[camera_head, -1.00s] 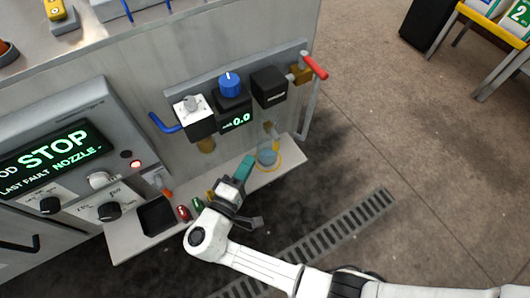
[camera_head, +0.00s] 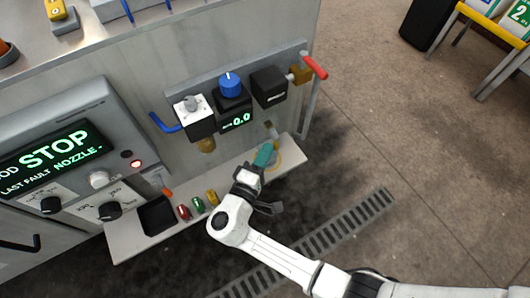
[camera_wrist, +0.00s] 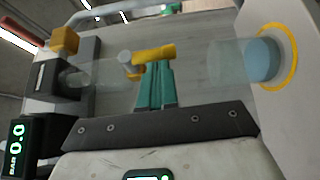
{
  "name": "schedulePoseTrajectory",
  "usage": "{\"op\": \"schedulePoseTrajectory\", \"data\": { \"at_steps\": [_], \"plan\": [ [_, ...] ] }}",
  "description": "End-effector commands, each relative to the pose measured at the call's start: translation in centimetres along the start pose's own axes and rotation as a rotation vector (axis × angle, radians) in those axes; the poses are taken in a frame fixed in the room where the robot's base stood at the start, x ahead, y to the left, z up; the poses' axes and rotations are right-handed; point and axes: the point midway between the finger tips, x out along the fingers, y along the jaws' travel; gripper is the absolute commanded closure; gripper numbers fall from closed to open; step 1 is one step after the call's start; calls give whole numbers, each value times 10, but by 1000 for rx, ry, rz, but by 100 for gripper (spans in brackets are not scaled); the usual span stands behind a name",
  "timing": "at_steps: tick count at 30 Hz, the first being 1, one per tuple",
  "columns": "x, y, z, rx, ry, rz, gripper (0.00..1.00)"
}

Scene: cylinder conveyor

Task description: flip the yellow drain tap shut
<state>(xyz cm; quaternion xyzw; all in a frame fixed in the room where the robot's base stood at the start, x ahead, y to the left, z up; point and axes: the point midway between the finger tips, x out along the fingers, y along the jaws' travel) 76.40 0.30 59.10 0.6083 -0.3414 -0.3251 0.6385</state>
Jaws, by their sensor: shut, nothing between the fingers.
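The yellow drain tap (camera_wrist: 153,54) shows in the wrist view as a short yellow lever on a grey stem below the black filter block. It lies roughly crosswise, just beyond my fingertips. My gripper (camera_wrist: 157,70) has teal fingers that are closed together with nothing between them. The fingertips are right at the lever; I cannot tell whether they touch it. In the head view my gripper (camera_head: 265,153) is over the shelf, just below the tap, which is small and partly hidden there. A clear cup with blue liquid (camera_wrist: 258,60) stands inside a yellow ring (camera_wrist: 291,58).
The shelf (camera_head: 290,150) holds a black bin (camera_head: 157,216) and small red, green and yellow items left of my gripper. Above are a gauge (camera_head: 236,122) with a blue knob, a blue lever (camera_head: 163,124) and a red-handled valve (camera_head: 315,67). Open floor lies to the right.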

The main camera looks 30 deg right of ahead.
Motion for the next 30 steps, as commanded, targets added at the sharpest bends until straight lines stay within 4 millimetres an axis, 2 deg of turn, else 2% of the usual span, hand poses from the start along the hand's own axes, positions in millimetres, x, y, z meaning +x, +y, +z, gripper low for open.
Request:
{"op": "schedulePoseTrajectory", "data": {
  "at_steps": [17, 30],
  "plan": [
    [4, -8, 3, -66, -2, 98, 100],
    [18, -21, 13, -257, -6, 378, 100]
  ]
}}
